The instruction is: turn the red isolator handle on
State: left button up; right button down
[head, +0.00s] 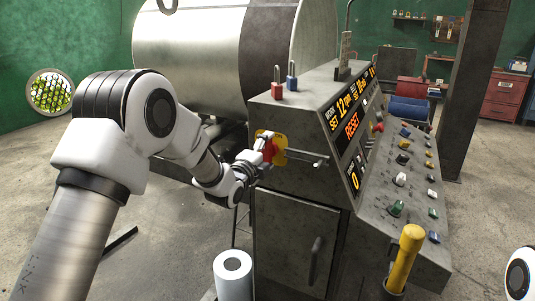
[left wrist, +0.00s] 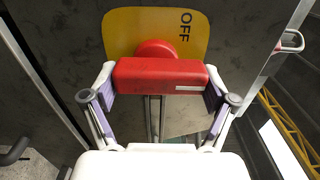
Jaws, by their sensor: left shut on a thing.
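The red isolator handle (left wrist: 160,75) is a thick bar on a round red hub. It sits in front of a yellow plate (left wrist: 120,30) marked OFF, with the lettering turned sideways at the plate's upper right. A short white stripe shows near the bar's right end. My left gripper (left wrist: 160,88) has one finger at each end of the bar and is shut on it. In the head view, the handle (head: 269,152) and yellow plate (head: 281,143) are on the console's left side, with the left gripper (head: 264,150) at them. My right gripper is out of view.
The grey console (head: 300,180) carries a sloped panel of knobs and displays. Red and blue padlocks (head: 277,90) stand on top. A metal rod (head: 305,161) sticks out beside the handle. A white roll (head: 232,272) and a yellow post (head: 405,258) stand in front.

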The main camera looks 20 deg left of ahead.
pick_arm(q)
jog(key=shift+f, duration=0.15)
jog(key=o, duration=1)
jog(key=shift+d, duration=0.1)
jog(key=shift+c, duration=0.2)
jog(key=shift+s, duration=0.1)
jog(key=s+a, duration=0.1)
jog(key=s, duration=1)
jog(key=shift+s+a, duration=0.3)
jog(key=shift+s, duration=0.1)
